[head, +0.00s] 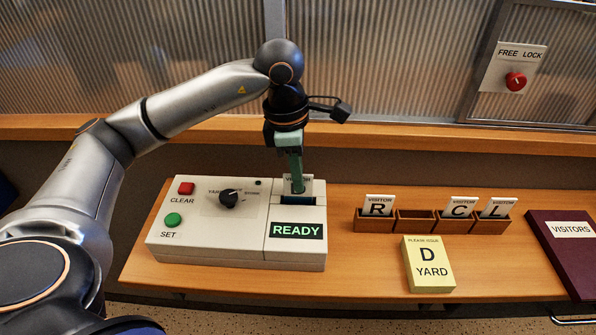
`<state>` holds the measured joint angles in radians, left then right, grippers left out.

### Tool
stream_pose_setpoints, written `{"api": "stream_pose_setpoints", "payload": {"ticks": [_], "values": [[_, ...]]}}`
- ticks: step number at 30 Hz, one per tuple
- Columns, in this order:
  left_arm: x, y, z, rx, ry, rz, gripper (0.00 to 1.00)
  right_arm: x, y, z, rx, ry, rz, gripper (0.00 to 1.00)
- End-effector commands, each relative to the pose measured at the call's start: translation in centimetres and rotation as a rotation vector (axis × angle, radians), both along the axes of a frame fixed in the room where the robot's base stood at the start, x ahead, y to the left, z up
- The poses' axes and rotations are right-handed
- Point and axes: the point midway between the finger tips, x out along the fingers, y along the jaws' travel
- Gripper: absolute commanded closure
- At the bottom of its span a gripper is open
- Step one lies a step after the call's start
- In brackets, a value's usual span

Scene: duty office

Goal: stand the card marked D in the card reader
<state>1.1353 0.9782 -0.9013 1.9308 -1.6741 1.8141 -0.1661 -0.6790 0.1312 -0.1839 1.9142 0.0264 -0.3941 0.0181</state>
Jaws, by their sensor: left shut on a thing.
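My left gripper (297,190) points down over the card reader (295,259) and is shut on a white card (290,182). The card stands upright at the slot in the reader's top right part. The gripper covers most of its face, so its letter is hidden; only part of the word VISITOR shows. I cannot tell how deep the card sits in the slot. The reader's display (297,230) glows READY. My right gripper is not in view.
A wooden rack (416,228) right of the reader holds cards R (380,206), C (461,208) and L (497,208); one compartment is empty. A yellow note (428,264) reads D YARD. A VISITORS book (571,252) lies far right. The reader has a red button (186,188), green button (173,220) and black knob (229,199).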

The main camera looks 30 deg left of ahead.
Motion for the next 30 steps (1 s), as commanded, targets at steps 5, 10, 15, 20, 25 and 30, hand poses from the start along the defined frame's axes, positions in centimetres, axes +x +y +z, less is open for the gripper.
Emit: {"api": "stream_pose_setpoints", "payload": {"ticks": [5, 10, 15, 20, 25, 30], "values": [[0.01, -0.01, -0.94, 0.0, 0.0, 0.0, 1.0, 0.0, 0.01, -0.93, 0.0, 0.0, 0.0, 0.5], [0.01, -0.01, -0.89, 0.0, 0.0, 0.0, 1.0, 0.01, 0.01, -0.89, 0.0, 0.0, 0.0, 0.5], [0.02, -0.02, -0.87, 0.0, 0.0, 0.0, 0.88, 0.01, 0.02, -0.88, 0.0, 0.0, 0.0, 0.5], [0.02, -0.02, -0.87, 0.0, 0.0, 0.0, 0.7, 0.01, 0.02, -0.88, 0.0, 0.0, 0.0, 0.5], [0.02, -0.02, -0.87, 0.0, 0.0, 0.0, 0.59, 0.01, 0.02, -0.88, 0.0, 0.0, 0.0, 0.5], [0.02, -0.01, -0.84, 0.0, 0.0, 0.0, 0.59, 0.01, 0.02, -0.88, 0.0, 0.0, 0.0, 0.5]]}}
